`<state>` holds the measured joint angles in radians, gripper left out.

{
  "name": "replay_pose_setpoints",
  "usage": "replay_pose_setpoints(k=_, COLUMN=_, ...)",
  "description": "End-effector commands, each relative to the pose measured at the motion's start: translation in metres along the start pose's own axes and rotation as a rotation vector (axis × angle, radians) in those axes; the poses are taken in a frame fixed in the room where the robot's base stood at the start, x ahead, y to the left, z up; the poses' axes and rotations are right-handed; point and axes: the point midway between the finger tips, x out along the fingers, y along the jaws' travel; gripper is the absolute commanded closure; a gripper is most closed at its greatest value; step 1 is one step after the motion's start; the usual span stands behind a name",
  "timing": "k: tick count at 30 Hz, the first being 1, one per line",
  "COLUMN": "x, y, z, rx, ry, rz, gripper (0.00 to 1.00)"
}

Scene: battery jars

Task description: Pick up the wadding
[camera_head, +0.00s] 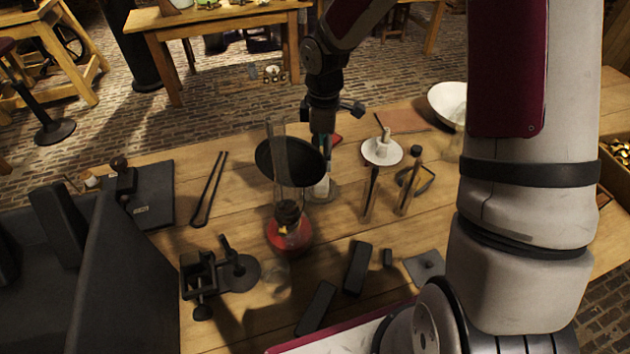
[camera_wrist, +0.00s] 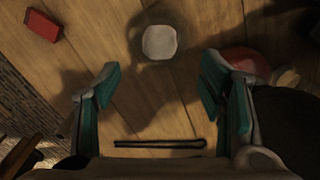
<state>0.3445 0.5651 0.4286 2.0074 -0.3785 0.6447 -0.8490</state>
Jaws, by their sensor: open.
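A pale, rounded, many-sided piece (camera_wrist: 159,42), which looks like the wadding, lies beyond my fingertips in the wrist view, slightly left of the gap's centre line. In the head view a whitish thing (camera_head: 321,188) stands below my gripper and seems to be the same piece; its outline is unclear there. My gripper (camera_wrist: 158,88) is open and empty, with its teal finger pads wide apart. In the head view my gripper (camera_head: 322,145) hangs over the table beside a dark disc, which partly crowds the view.
A lamp with a red base (camera_head: 288,236) and glass chimney stands close by, near the dark disc (camera_head: 288,160). Black tongs (camera_head: 208,190) lie left. A white saucer (camera_head: 371,156) with a candle and a red block (camera_wrist: 43,25) are nearby. Upright tubes stand to the right.

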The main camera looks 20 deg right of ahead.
Motion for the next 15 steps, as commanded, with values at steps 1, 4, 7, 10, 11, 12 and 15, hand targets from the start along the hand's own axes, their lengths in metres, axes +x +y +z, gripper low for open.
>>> replay_pose_setpoints(k=1, x=0.012, y=-0.002, z=0.000, rx=-0.001, ry=-0.002, rz=-0.006, gripper=0.37)
replay_pose_setpoints(k=4, x=0.031, y=-0.001, z=-0.001, rx=-0.001, ry=-0.001, rz=-0.005, gripper=0.37)
replay_pose_setpoints(k=7, x=0.048, y=-0.001, z=-0.001, rx=-0.001, ry=-0.002, rz=-0.004, gripper=0.37)
replay_pose_setpoints(k=10, x=0.059, y=-0.001, z=0.000, rx=0.002, ry=-0.001, rz=-0.003, gripper=0.37)
replay_pose_setpoints(k=11, x=0.061, y=-0.001, z=0.000, rx=0.002, ry=-0.001, rz=-0.003, gripper=0.37)
replay_pose_setpoints(k=12, x=0.064, y=-0.001, z=0.000, rx=0.002, ry=-0.002, rz=-0.002, gripper=0.37)
replay_pose_setpoints(k=15, x=0.069, y=-0.001, z=0.000, rx=0.001, ry=-0.001, rz=-0.002, gripper=0.37)
